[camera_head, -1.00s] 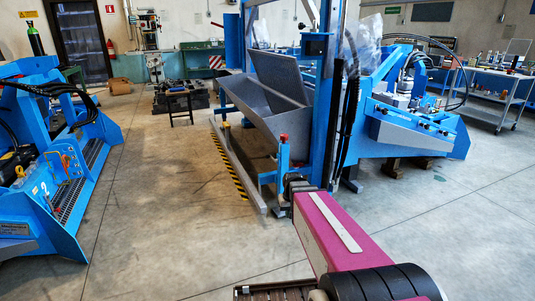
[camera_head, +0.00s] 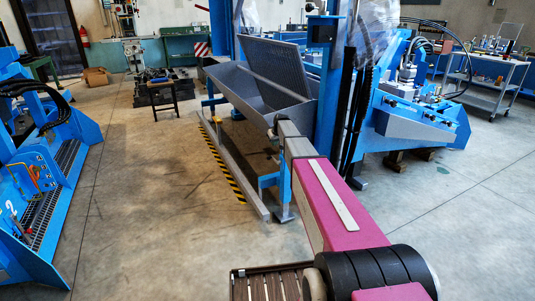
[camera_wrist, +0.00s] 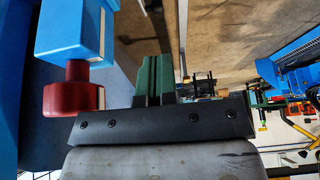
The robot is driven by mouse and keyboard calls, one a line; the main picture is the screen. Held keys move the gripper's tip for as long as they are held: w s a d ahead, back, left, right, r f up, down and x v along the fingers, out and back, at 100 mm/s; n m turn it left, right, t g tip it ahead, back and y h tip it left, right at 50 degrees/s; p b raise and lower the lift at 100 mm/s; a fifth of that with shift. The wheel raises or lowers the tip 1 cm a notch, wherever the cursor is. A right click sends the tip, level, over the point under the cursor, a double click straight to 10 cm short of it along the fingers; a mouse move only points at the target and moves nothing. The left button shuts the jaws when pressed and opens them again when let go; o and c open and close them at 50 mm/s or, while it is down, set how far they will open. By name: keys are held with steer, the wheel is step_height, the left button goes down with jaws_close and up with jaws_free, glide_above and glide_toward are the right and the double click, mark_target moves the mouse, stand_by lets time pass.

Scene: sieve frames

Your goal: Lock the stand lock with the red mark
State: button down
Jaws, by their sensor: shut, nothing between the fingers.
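The stand lock's red knob (camera_wrist: 70,90) shows at the left in the wrist view, on the end of a blue square post (camera_wrist: 75,32). My gripper (camera_wrist: 152,62) has its green fingers together, with nothing between them. It is to the right of the red knob and apart from it. In the head view my arm reaches toward the blue stand (camera_head: 268,182) beside the grey trough, and the arm hides the red knob and the fingers.
The grey trough (camera_head: 265,98) with a raised mesh panel stands behind the arm's end. A blue upright (camera_head: 328,95) with black hoses is close on the right. A metal rail (camera_head: 235,172) lies along the floor. Open concrete floor (camera_head: 140,200) lies to the left.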

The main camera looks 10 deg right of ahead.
steer(key=shift+w, duration=0.25)
glide_toward(274, 160)
steer(key=w+a+f, duration=0.4)
steer(key=w+f, duration=0.1)
steer(key=shift+f, duration=0.2)
steer(key=shift+w+a, duration=0.1)
steer(key=shift+w, duration=0.05)
steer(key=shift+w+f, duration=0.1)
stand_by(0.5)
